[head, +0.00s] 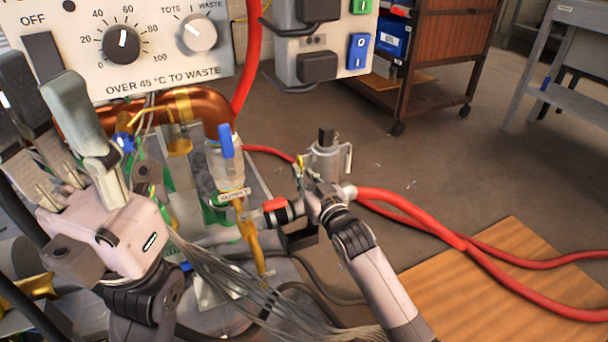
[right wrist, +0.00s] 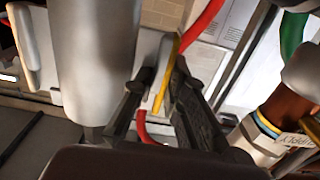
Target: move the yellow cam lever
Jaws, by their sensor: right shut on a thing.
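The yellow cam lever (head: 300,162) shows as a small yellow piece at the tip of my right gripper (head: 307,181), beside a grey metal cylinder (head: 325,160) with a black top. In the right wrist view the lever is a thin upright yellow strip (right wrist: 167,80) between the two dark fingers of my right gripper (right wrist: 163,78), which are shut on it. The lever's lower end is partly hidden. My left gripper (head: 42,85) is at the left of the head view, fingers apart and empty, away from the lever.
A control panel (head: 150,78) with two dials is at upper left. A clear valve with a blue handle (head: 226,142) and a tag stands left of my right gripper. Red hoses (head: 420,212) run right across the floor. A cart (head: 438,60) stands behind; open floor lies between.

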